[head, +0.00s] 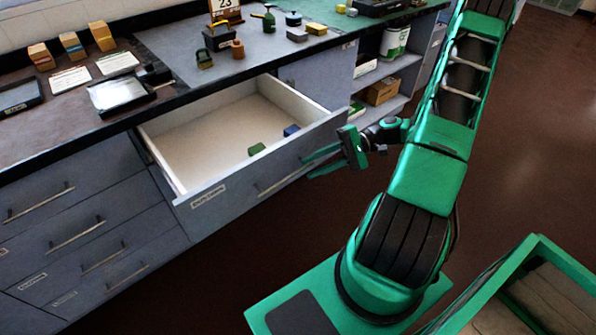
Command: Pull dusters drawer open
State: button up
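A wide grey drawer (237,194) stands pulled out from the cabinet under the counter, its pale interior showing. A small label sits at the left of its front, too small to read, so I cannot tell whether it says dusters. A bar handle (276,184) runs along the front. My gripper (307,168) is at the right part of the drawer front, close to the handle's right end. Its two green fingers are apart with nothing seen between them; contact with the handle cannot be told.
Shut drawers (75,232) with bar handles and labels fill the cabinet at left. The counter (165,45) holds blocks, trays and small items. Open shelves (385,75) stand right of the drawer. A green-rimmed bin (540,240) is at lower right. Brown floor at right is clear.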

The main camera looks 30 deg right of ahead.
jog(key=shift+v, duration=1.1)
jog(key=shift+a, duration=0.1)
jog(key=s+r+n+g+h, duration=0.2)
jog(key=s+r+g+h, duration=0.1)
jog(key=s+r+h, duration=1.2)
jog(key=shift+s+d+r, duration=0.45)
jog(key=shift+s+r, duration=0.65)
jog(key=shift+r, duration=0.55)
